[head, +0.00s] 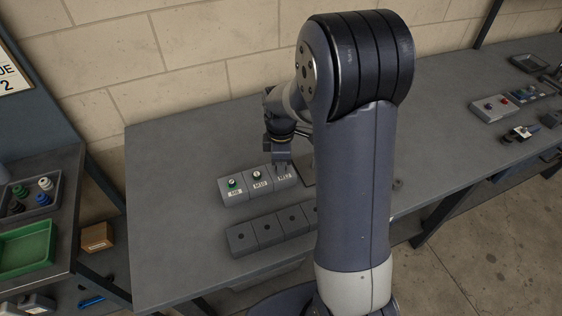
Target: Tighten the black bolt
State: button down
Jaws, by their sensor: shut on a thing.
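My gripper (281,163) points down at the right-hand block of a labelled grey holder (234,198) on the bench. It is shut on a small piece there, which the fingers hide almost wholly. I cannot tell whether the piece is seated or lifted. Two small metal-topped pieces stand upright in the other blocks: one with a green collar (233,183) at the left, one darker (257,175) in the middle. I cannot make out the black bolt for certain. My arm covers the bench's middle and may hide it.
A row of grey blocks with dark holes (267,230) lies in front of the holder. The bench (170,200) is clear to the left. A side shelf holds a tray of small coloured parts (27,195) and a green bin (27,248). More fixtures (494,108) stand far right.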

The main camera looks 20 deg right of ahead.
jog(key=shift+f, duration=0.1)
jog(key=m, duration=0.5)
dwell(0.4)
jog(key=m, duration=0.5)
jog(key=c, duration=1.2)
grip_release()
jog(key=shift+o, duration=0.3)
notch_tip(320, 180, up, 11)
jog(key=shift+b, duration=0.4)
